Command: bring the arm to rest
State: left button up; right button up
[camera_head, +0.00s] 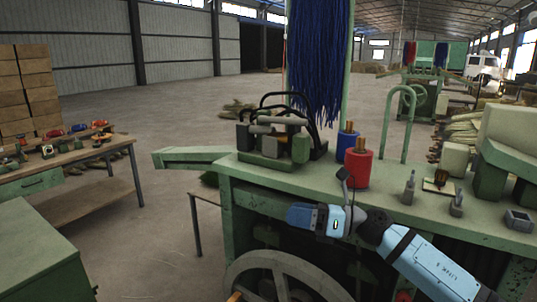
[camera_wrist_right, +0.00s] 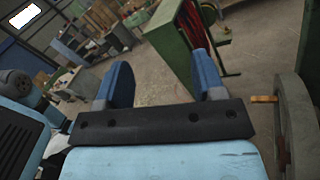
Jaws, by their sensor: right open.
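My right arm (camera_head: 435,266) is light blue and reaches in from the lower right in the head view. Its gripper (camera_head: 300,216) is in front of the green bench's (camera_head: 300,182) near edge, pointing left. In the right wrist view the two blue fingers of the right gripper (camera_wrist_right: 161,75) stand wide apart with nothing between them. Floor and parts of green machinery show beyond them. My left gripper is in neither view.
Spools, red (camera_head: 357,169) and blue (camera_head: 346,142), stand on the bench beside small tools. Blue bristles (camera_head: 322,65) hang above. A spoked wheel (camera_head: 275,262) is below the gripper.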

jog(key=s+d+f+m+t+h, duration=0.55)
jog(key=d+f+m+h, duration=0.2)
jog(key=m, duration=1.05)
jog(key=s+d+f+m+t+h, duration=0.6)
jog(key=f+m+h, duration=0.25)
jog(key=m, duration=0.95)
jog(key=s+d+f+m+g+h, duration=0.1)
jog(key=s+d+f+m+g, duration=0.2)
jog(key=s, duration=0.6)
jog(key=s+d+f+m+g, duration=0.1)
jog(key=s+f+m+g, duration=0.3)
jog(key=s, duration=0.5)
jog(key=s+d+f+m+g+h, duration=0.1)
jog(key=s+d+f+m+g, duration=0.15)
jog(key=s+f+g, duration=0.45)
jog(key=w+a+f+n+t+y+p, duration=0.1)
jog(key=w+a+f+t+y+p, duration=0.1)
jog(key=a+f+t, duration=0.4)
jog(key=shift+w+a+f+n+t+y+p, duration=0.35)
jog(key=shift+w+f+t+p, duration=0.5)
jog(key=shift+w+f+t, duration=0.65)
jog(key=shift+s+r+t, duration=0.15)
jog(key=shift+r+t, duration=0.1)
jog(key=shift+r, duration=0.2)
